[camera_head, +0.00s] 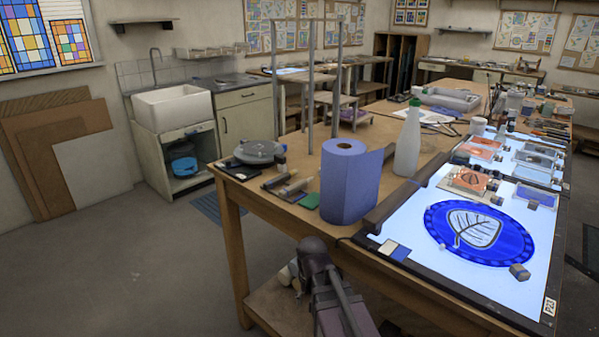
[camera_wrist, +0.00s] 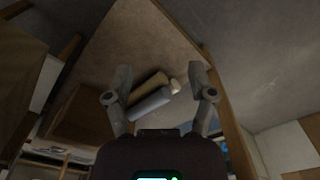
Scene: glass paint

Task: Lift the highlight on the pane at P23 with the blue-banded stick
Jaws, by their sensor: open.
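The pane (camera_head: 515,242) is a deep blue oval with a pale leaf drawn in dark lines. It lies on the lit light table at the right of the head view, beside a small label reading P23 (camera_head: 549,306). I cannot pick out a blue-banded stick in either view; items on the benches are too small to tell. My gripper shows in the wrist view (camera_wrist: 160,72) with its two fingers spread wide and nothing between them. In the head view my arm is low, in front of the workbench.
A blue paper roll (camera_head: 345,185) and a white bottle (camera_head: 408,145) stand on the workbench, left of the light table. A dark bar (camera_head: 415,195) runs along the light table's left edge. Small blocks sit around the pane. The floor (camera_head: 130,270) at left is clear.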

